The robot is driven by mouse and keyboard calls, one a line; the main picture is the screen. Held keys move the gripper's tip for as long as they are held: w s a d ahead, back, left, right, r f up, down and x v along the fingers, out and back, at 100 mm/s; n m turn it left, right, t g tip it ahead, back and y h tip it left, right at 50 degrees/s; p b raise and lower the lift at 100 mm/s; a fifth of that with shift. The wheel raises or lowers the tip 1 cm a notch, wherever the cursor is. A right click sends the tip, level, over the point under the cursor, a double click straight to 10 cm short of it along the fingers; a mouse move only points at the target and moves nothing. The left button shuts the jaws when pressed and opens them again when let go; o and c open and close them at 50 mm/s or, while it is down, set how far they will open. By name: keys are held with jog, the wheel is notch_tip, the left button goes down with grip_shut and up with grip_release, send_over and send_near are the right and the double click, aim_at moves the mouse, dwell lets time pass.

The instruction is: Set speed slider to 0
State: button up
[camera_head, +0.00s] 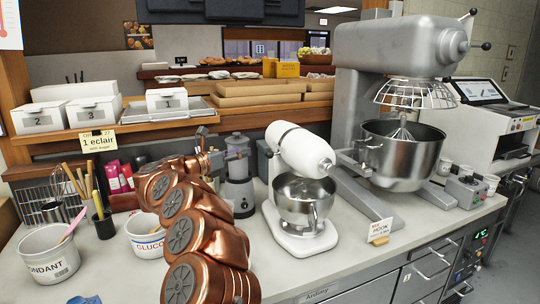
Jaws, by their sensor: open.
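A white stand mixer (300,152) with a steel bowl (304,198) stands on the counter in the middle. A small dark knob shows at the front of its head. I cannot make out a speed slider on it. A large grey floor-type mixer (385,48) with a steel bowl (401,155) and wire guard stands to its right. A small grey control box (467,190) with a red button and dials sits beside that. My copper-coloured arm rises from the bottom. My gripper (218,160) is at its far end, left of the white mixer, apart from it and open; its fingertips are small and partly hidden.
A grey grinder-like appliance (239,178) stands just behind my gripper. A fondant tub (48,254) and a glucose tub (146,236) stand left of my arm. A sign card (379,232) stands at the counter's front edge. The counter before the white mixer is clear.

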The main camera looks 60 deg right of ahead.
aim_at(268, 152)
jog(key=s+g, duration=0.1)
jog(key=s+f+m, duration=0.1)
jog(key=s+d+m+g, duration=0.1)
jog(key=s, duration=0.1)
jog(key=shift+f+g+y, duration=0.25)
jog(key=shift+g+y, duration=0.05)
jog(key=shift+y, duration=0.1)
jog(key=p+x, duration=0.2)
jog(key=x, duration=0.4)
jog(key=shift+s+d+p, duration=0.1)
jog(key=shift+d+p, duration=0.1)
jog(key=shift+p, duration=0.2)
jog(key=shift+s+d, duration=0.1)
jog(key=shift+d, duration=0.35)
grip_shut()
